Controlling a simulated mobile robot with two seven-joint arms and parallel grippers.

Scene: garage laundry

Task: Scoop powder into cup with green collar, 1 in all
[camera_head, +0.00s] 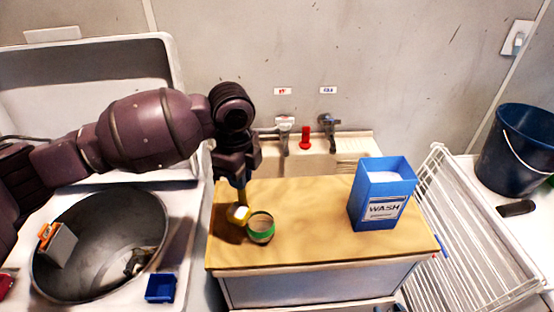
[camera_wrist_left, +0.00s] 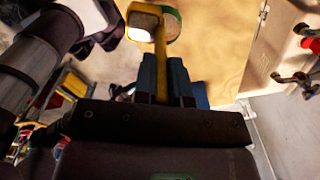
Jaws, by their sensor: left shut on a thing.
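My left gripper (camera_head: 241,184) is shut on the handle of a yellow scoop (camera_head: 243,207), over the left part of the wooden board. White powder shows in the scoop's bowl. The cup with the green collar (camera_head: 261,228) stands on the board just right of the scoop. In the left wrist view the scoop (camera_wrist_left: 159,50) rises from my left gripper (camera_wrist_left: 162,98), its white-filled bowl beside the cup's green rim (camera_wrist_left: 174,18). I cannot tell whether scoop and cup touch. The blue WASH box (camera_head: 368,214), with white powder inside, stands on the board's right side. My right gripper is not in view.
The wooden board (camera_head: 310,250) is clear between cup and box. A sink with two taps (camera_head: 284,135) and a red bottle (camera_head: 305,138) lies behind. A white rack (camera_head: 470,240) and dark blue bucket (camera_head: 520,150) are right. An open washer drum (camera_head: 95,285) and small blue bin (camera_head: 161,288) are left.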

